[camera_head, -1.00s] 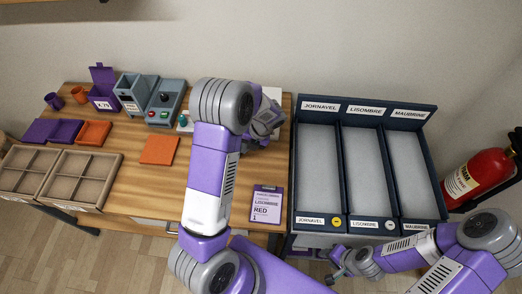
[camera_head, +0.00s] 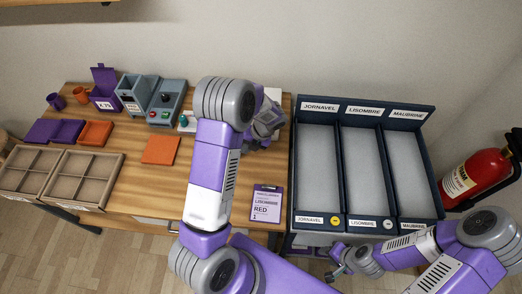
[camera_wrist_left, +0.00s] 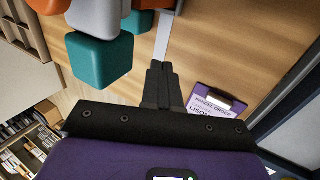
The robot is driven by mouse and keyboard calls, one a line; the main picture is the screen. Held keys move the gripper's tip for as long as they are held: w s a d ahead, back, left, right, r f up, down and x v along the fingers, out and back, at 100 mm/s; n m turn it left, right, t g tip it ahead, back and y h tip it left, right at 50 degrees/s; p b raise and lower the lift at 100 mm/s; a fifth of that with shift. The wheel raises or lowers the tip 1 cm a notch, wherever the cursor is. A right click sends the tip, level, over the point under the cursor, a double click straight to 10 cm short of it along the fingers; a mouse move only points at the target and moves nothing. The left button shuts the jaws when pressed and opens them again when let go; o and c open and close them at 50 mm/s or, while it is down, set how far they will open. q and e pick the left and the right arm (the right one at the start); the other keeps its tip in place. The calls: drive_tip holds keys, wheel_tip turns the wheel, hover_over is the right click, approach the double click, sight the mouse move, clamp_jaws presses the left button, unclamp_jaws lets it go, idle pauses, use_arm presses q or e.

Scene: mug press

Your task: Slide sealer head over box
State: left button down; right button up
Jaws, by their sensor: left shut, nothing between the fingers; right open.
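My left gripper (camera_wrist_left: 162,85) is shut and empty above the wooden table in the left wrist view. In the head view its arm hides its fingertips. A teal rounded block (camera_wrist_left: 98,58) and a pale grey block (camera_wrist_left: 95,14) are beside the fingers, to their left, apart from them. A small teal piece on a white base (camera_head: 184,121) and a white panel (camera_head: 273,94) are partly hidden by my left arm. I cannot tell which part is the sealer head, and I cannot make out the box. My right gripper (camera_head: 336,274) is open at the lower right, before the dark rack.
A grey machine with buttons (camera_head: 166,102) and an orange pad (camera_head: 160,150) are left of my arm. Divided cartons (camera_head: 80,178) stand at the left edge. An order card (camera_head: 266,203) lies right of the arm. A three-bay rack (camera_head: 365,222) fills the right.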

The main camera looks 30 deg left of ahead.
wheel_tip(320, 180, up, 8)
drive_tip(key=p, duration=0.8)
drive_tip(key=shift+r, duration=0.15)
